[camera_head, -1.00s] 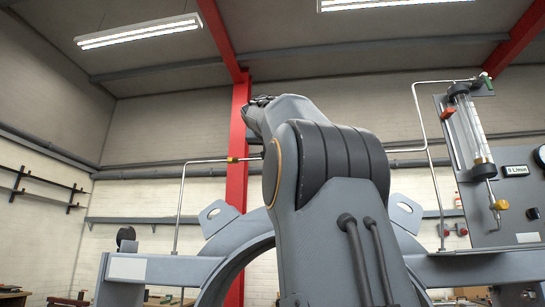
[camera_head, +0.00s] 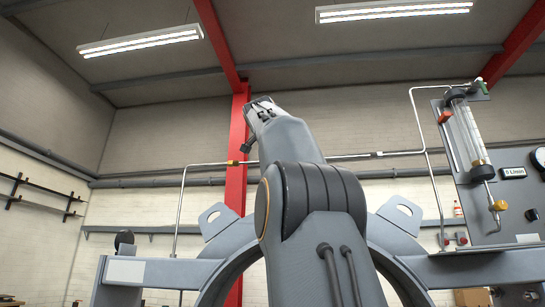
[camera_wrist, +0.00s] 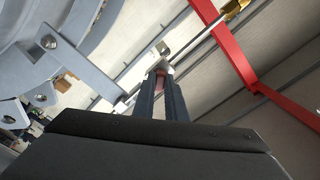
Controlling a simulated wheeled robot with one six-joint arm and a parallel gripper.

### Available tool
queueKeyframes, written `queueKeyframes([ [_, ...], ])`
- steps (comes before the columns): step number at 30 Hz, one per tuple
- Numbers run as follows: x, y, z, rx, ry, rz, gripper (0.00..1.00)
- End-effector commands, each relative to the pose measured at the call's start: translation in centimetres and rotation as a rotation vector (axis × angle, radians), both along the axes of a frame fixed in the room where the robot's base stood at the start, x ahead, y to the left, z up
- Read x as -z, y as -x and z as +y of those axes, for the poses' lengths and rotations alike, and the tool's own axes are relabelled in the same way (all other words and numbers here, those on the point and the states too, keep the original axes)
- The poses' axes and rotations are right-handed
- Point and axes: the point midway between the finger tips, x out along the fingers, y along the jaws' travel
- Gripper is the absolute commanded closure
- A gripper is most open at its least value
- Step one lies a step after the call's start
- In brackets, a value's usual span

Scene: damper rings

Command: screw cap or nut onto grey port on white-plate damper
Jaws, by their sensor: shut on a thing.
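In the wrist view my gripper (camera_wrist: 161,76) is shut, its two dark fingers close together around a small reddish piece (camera_wrist: 160,73). Most of the piece is hidden by the fingers, so I cannot tell whether it is a cap or a nut. A bright metal end (camera_wrist: 161,52) shows just past the fingertips; whether it touches them is unclear. In the head view a large grey ring-shaped damper (camera_head: 225,268) stands behind my arm, with a white plate (camera_head: 125,270) on its left side. I cannot make out a grey port.
A thin pipe with a brass fitting (camera_head: 232,163) runs across behind the arm. A gauge panel (camera_head: 505,190) stands at the right. A red column (camera_head: 237,185) rises behind. The space above the arm is open.

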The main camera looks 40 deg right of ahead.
Motion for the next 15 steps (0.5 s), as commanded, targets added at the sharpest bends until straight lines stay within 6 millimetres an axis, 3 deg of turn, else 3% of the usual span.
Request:
queueKeyframes([
  [15,0.04,0.24,-0.26,0.008,-0.284,-0.333,1.00],
])
